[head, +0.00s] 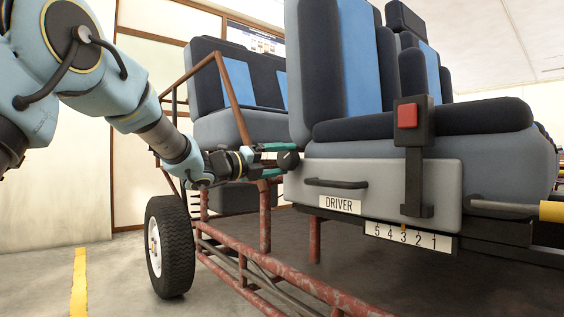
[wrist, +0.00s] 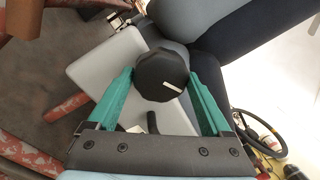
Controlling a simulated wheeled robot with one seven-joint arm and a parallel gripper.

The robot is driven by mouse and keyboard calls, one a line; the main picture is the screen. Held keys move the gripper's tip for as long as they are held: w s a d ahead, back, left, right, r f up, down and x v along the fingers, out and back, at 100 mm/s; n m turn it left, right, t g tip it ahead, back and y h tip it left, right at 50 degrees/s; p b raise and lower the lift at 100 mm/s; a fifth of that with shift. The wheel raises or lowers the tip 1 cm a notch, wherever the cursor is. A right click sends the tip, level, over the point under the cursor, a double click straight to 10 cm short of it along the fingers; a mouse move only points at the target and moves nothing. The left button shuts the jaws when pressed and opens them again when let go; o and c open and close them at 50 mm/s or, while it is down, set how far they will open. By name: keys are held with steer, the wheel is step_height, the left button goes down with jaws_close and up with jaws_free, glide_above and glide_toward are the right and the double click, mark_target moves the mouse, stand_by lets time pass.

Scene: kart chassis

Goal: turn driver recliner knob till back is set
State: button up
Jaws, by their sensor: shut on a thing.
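The driver seat has a grey base box (head: 440,180) with a "DRIVER" label (head: 339,204), a dark cushion (head: 430,120) and a blue-striped back (head: 358,55) that looks nearly upright. The black recliner knob (head: 288,160) sticks out at the seat's left side.
A red-buttoned buckle (head: 407,115) stands in front of the cushion. A black handle (head: 337,183) is on the base box. Rusty red frame tubes (head: 265,235) and a wheel (head: 169,246) lie below my arm. Another seat (head: 225,130) stands behind.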

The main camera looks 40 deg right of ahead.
steer(key=o, duration=1.2)
steer(key=shift+c, duration=0.2)
steer(key=w+a+f+p, duration=0.1)
steer(key=a+p, duration=0.1)
steer(key=a, duration=0.8)
steer(key=shift+a, duration=0.35)
steer(key=shift+w, duration=0.1)
